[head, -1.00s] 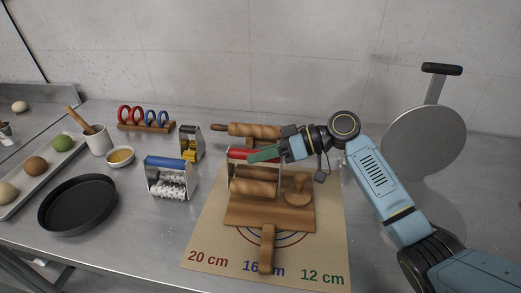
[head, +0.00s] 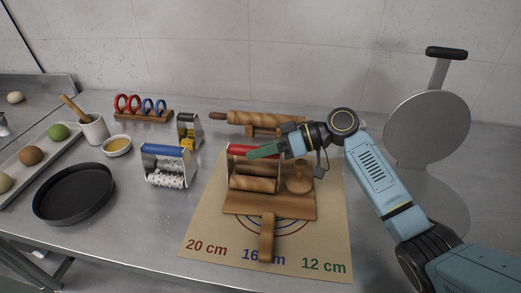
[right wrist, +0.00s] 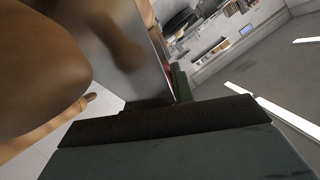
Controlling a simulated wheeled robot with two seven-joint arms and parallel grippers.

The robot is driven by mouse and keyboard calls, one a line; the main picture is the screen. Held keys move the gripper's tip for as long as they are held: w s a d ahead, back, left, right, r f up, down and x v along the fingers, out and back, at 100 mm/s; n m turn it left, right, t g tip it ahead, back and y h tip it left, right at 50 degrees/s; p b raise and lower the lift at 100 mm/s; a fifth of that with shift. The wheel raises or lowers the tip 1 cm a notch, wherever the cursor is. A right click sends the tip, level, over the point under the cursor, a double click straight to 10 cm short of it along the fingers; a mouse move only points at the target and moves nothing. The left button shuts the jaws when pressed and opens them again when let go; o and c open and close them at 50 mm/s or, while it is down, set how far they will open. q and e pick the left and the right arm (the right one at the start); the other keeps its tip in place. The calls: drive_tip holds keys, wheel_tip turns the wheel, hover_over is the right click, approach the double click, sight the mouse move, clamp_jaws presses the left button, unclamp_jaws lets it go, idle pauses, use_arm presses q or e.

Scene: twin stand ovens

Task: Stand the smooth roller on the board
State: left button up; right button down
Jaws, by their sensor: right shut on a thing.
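The smooth roller (head: 255,184) has a plain wooden cylinder in a metal frame under a red handle. In the head view it is upright over the back left part of the wooden board (head: 240,207). Its lower edge looks at or very near the board, but I cannot tell if it touches. My right gripper (head: 264,151) is shut on the red handle, reaching in from the right. In the right wrist view the gripper's dark fingers (right wrist: 180,125) hide most of the handle. My left gripper is not in view.
A small wooden press (head: 299,179) stands on the board, right of the roller. A blue-handled studded roller (head: 166,168) stands left of the brown mat (head: 203,222). A rolling pin (head: 262,119) lies behind. A black pan (head: 75,194) lies left; a round metal plate (head: 428,125) stands right.

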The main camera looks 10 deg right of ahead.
drive_tip(key=shift+f, duration=0.2)
drive_tip(key=c, duration=1.1)
unclamp_jaws()
drive_tip(key=shift+f, duration=0.1)
drive_tip(key=shift+d, duration=0.1)
